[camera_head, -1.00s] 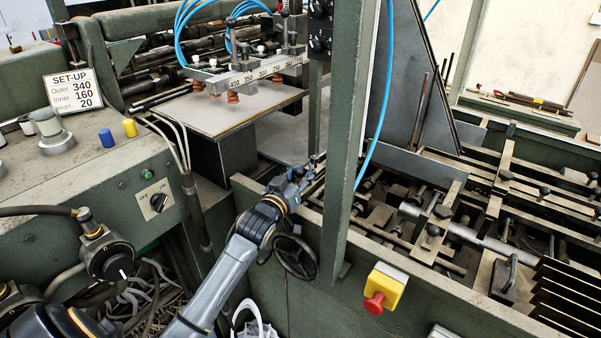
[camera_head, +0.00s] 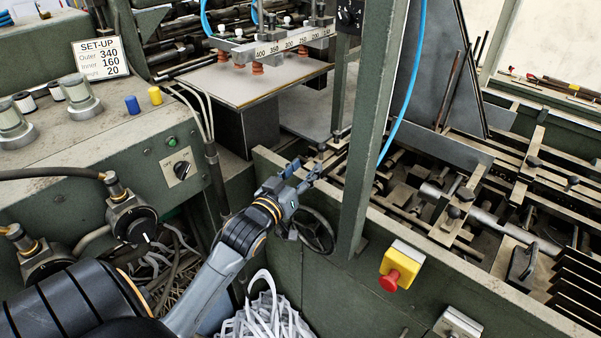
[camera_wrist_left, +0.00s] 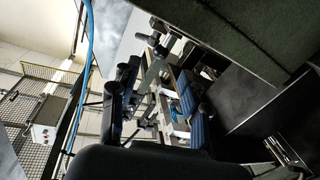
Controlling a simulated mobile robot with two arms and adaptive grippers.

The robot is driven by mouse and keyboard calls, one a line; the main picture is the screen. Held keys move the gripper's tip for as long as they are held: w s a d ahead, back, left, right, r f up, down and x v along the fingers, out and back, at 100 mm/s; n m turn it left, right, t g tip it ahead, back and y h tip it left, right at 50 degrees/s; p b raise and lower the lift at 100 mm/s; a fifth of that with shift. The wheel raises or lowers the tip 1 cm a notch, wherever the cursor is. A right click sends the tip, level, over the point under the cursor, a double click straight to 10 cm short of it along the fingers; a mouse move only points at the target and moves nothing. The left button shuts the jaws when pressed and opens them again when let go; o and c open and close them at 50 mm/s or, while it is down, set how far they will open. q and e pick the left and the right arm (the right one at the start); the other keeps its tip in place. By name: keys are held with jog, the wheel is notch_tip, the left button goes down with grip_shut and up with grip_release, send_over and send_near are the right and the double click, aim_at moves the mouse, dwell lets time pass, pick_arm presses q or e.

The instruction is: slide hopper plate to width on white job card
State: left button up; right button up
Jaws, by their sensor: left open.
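The white job card (camera_head: 99,58) stands at the back left and reads Outer 340, Inner 160, with 20 on its last line. A tall grey plate (camera_head: 435,75) rises over the hopper rails at right; I cannot tell whether it is the hopper plate. A scale bar (camera_head: 275,48) with numbers falling from 400 at left spans the feeder. My left gripper (camera_head: 308,173) is open in front of the green frame's top edge, just above the handwheel (camera_head: 314,231). In the left wrist view its fingers (camera_wrist_left: 156,97) are apart, with no held object visible between them.
A green upright post (camera_head: 368,140) stands just right of the gripper. A red stop button (camera_head: 390,281) on a yellow box projects from the frame. The control console (camera_head: 150,170) is at left. Rods and clamps (camera_head: 450,205) crowd the hopper bed.

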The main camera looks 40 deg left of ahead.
pick_arm(q)
jog(key=shift+s+d, duration=0.1)
jog(key=shift+s, duration=0.55)
